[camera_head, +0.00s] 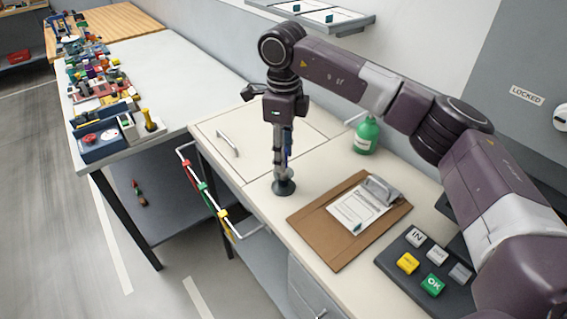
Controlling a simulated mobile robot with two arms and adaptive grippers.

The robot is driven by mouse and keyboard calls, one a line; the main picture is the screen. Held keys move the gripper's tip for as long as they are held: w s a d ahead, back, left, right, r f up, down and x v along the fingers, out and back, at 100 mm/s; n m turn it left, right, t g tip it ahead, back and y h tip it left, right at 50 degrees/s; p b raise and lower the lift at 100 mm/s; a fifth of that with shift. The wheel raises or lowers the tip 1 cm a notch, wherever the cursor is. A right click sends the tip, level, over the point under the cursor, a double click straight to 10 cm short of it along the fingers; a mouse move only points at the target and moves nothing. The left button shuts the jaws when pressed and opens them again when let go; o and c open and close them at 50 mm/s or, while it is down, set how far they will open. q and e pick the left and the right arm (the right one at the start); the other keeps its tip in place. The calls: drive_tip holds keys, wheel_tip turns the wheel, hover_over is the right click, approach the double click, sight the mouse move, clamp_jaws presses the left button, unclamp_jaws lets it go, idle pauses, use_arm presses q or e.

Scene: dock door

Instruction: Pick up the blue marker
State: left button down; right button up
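My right gripper (282,160) points straight down over the cream counter, its fingertips just above a small dark round stand (285,189). A thin strip of blue (289,141), which looks like part of the blue marker, shows beside and partly behind the fingers. The fingers hide most of it, so I cannot tell whether they are closed on it or only around it. My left gripper is not in view.
A brown clipboard (320,252) with a paper lies right of the stand. A green bottle (366,137) stands behind it, and a dark button panel (398,278) lies at front right. A rail with coloured clips (203,187) runs along the counter's left edge. A cluttered table (150,75) stands at left.

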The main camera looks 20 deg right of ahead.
drive_tip(key=shift+f, duration=0.3)
clamp_jaws()
drive_tip(key=shift+r, duration=0.1)
drive_tip(key=shift+w+r+b, duration=0.1)
drive_tip(key=shift+r+b, duration=0.25)
drive_tip(key=shift+r, duration=0.3)
wheel_tip(320, 180, up, 10)
drive_tip(key=shift+f+b, duration=0.1)
drive_tip(key=shift+b, duration=1.05)
wheel_tip(320, 180, up, 9)
drive_tip(key=p, duration=0.1)
